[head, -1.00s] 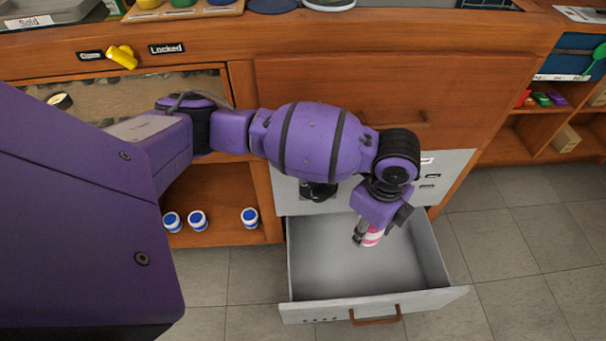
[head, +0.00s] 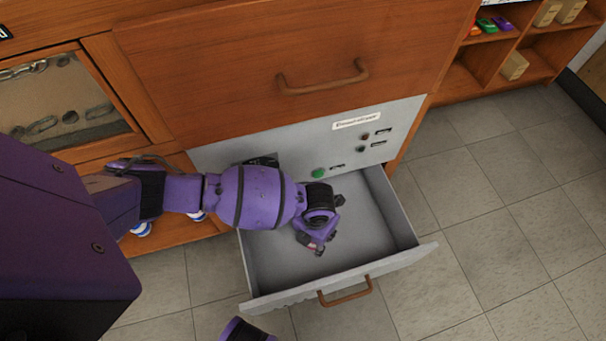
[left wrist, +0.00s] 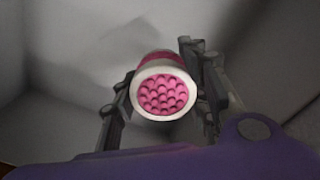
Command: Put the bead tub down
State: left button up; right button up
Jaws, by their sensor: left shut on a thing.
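The bead tub (left wrist: 163,93) shows in the left wrist view as a round tub with a white rim and a pink, bumpy end facing the camera. My left gripper (left wrist: 165,105) is shut on it, with a dark finger on each side. In the head view my left gripper (head: 316,247) is down inside the open grey drawer (head: 405,262), and my wrist mostly hides the tub. I cannot tell whether the tub touches the drawer floor. My right gripper is not in view.
The drawer's grey walls stand around my left gripper, with bare floor (head: 370,215) to its right. The grey panel (head: 340,140) with a green button (head: 319,173) is behind. A wooden drawer front with a handle (head: 322,80) is above. Blue-and-white jars (head: 141,229) stand on the left shelf.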

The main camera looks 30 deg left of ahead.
pick_arm(q)
notch_tip(320, 180, down, 2)
jog(key=shift+s+f+b, duration=0.1)
jog(key=shift+b, duration=0.25)
jog(key=shift+f+b, duration=0.3)
jog(key=shift+f, duration=0.45)
notch_tip(320, 180, down, 4)
jog(key=shift+r+b, duration=0.1)
jog(key=shift+b, duration=0.95)
jog(key=shift+w, duration=0.2)
jog(key=o, duration=1.2)
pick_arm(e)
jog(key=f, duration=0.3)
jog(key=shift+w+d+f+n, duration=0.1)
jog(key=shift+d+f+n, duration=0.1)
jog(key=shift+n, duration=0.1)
